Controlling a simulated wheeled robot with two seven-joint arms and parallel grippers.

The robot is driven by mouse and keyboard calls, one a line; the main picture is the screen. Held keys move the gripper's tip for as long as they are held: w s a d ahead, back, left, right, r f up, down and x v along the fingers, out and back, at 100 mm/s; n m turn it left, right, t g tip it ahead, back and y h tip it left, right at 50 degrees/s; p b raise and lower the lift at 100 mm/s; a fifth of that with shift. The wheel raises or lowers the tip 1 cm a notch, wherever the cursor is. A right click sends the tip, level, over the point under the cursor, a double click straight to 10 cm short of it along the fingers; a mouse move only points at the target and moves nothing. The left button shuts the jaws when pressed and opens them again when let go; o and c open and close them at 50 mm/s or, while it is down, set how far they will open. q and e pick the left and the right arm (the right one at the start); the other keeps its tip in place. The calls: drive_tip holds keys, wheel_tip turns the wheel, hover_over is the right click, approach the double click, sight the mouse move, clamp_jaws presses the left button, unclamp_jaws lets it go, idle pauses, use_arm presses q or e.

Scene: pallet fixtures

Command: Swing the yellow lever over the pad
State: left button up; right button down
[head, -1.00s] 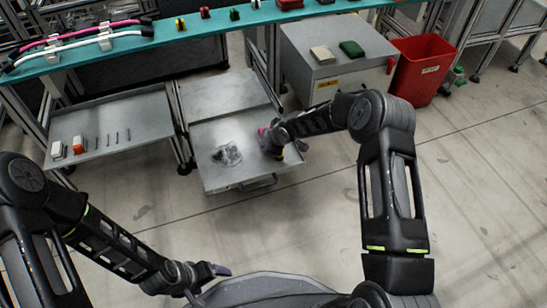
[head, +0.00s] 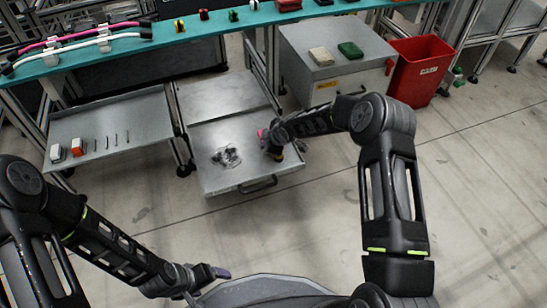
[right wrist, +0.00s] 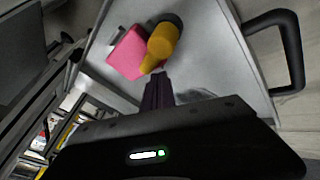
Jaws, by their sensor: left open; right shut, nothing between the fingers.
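The yellow lever (right wrist: 162,42) has a dark round end and tapers to a narrow tip. In the right wrist view it overlaps the right edge of the pink pad (right wrist: 125,52). Both are on the grey fixture top (right wrist: 218,45). In the head view, the pad shows as a small pink patch (head: 262,133), and my arm hides most of the lever. My right gripper (right wrist: 158,80) is shut and empty, its fingertips close to the lever's narrow tip; I cannot tell if they touch. My left gripper (head: 222,272) is open and empty, low in the head view, away from the fixture.
Small dark metal parts (head: 226,156) lie on the fixture beside my right gripper. A black handle (right wrist: 285,50) sticks out from its front edge. A grey shelf (head: 150,110) stands left; a grey cabinet (head: 345,75) and red bin (head: 420,65) stand back right.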

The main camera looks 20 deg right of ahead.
drive_tip(key=shift+a, duration=0.15)
idle(0.7)
drive_tip(key=shift+s+a, duration=0.1)
drive_tip(key=shift+a, duration=0.15)
drive_tip(key=a, duration=0.1)
drive_tip(key=s+a+r, duration=0.1)
drive_tip(key=a, duration=0.1)
drive_tip(key=shift+s+a+r, duration=0.2)
drive_tip(key=shift+s+r, duration=0.1)
use_arm(q)
drive_tip(key=shift+s+a+r+p, duration=0.55)
drive_tip(key=shift+s+r+p, duration=0.05)
drive_tip(key=shift+r+p, duration=0.2)
drive_tip(key=shift+s+a+r+p, duration=0.55)
drive_tip(key=shift+r+p, duration=0.1)
drive_tip(key=shift+p, duration=0.1)
use_arm(e)
drive_tip(key=s+a+r, duration=0.2)
drive_tip(key=s+r, duration=0.2)
drive_tip(key=r, duration=0.3)
drive_tip(key=shift+s+a, duration=0.15)
drive_tip(key=shift+s, duration=0.15)
drive_tip(key=shift+r, duration=0.1)
